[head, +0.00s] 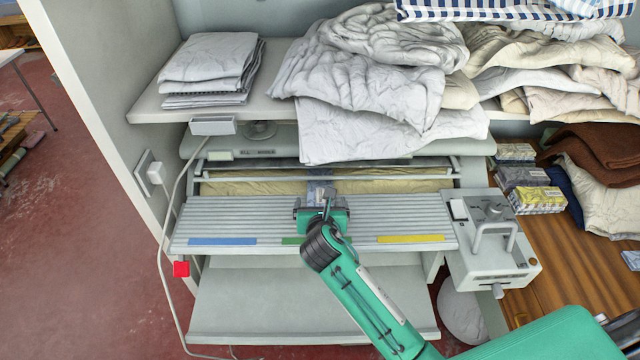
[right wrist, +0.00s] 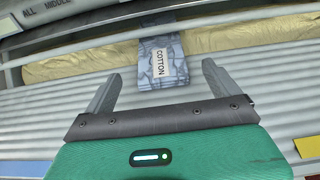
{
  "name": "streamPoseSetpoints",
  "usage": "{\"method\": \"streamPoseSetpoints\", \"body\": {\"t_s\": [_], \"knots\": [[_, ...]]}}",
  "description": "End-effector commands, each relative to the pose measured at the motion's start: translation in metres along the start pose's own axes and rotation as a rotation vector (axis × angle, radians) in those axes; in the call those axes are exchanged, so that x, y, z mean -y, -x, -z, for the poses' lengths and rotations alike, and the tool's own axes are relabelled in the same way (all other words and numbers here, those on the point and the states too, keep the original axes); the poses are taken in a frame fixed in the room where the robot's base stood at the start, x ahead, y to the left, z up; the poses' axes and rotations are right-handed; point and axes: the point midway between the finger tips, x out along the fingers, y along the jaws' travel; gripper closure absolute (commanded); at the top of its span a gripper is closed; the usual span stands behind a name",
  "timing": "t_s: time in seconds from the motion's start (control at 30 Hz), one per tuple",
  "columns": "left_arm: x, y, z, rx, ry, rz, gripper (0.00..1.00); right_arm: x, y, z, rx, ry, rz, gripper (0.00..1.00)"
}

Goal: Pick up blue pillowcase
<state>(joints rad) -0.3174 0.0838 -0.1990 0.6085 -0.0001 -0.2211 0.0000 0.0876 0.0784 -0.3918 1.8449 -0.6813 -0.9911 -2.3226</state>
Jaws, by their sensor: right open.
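In the head view a small part of the blue cloth (head: 317,185) shows just beyond my right gripper (head: 323,198). The right gripper is open and over the board. In the wrist view its fingers (right wrist: 162,72) stand on either side of the cloth with space at both sides, and nothing is gripped. My left gripper is not in view.
The slatted board (head: 230,215) has blue, green and yellow strips. A grey control box (head: 490,260) with a handle stands at its right. A shelf above holds folded white linen (head: 208,62) and a heap of cloth (head: 370,75). Small boxes (head: 537,200) sit on the wooden table.

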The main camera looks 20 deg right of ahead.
Motion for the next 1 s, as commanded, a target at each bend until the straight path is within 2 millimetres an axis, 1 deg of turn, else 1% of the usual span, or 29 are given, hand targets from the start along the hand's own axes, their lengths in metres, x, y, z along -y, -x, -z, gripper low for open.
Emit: {"method": "streamPoseSetpoints", "body": {"t_s": [0.2,0.3,0.5,0.6,0.8,0.83,0.97,1.0], "knots": [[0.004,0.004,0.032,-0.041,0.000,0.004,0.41,0.000,-0.014,-0.001,0.000,-0.001,0.001,0.07],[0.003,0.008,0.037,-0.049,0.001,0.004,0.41,0.000,-0.028,0.000,-0.002,-0.001,0.002,0.07],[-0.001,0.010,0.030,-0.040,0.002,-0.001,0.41,0.000,-0.051,0.002,-0.001,0.000,0.001,0.07],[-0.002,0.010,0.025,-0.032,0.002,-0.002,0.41,0.000,-0.056,0.002,0.000,0.000,0.000,0.07],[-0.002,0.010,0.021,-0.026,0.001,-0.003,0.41,0.000,-0.056,0.002,0.000,-0.001,0.000,0.07],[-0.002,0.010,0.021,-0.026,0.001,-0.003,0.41,0.000,-0.056,0.002,0.000,-0.001,0.000,0.09],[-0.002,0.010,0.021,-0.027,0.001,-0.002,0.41,0.000,-0.056,0.002,0.000,-0.001,0.000,0.35],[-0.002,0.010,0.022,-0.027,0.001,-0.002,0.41,0.000,-0.056,0.002,0.000,-0.001,0.000,0.43]]}}
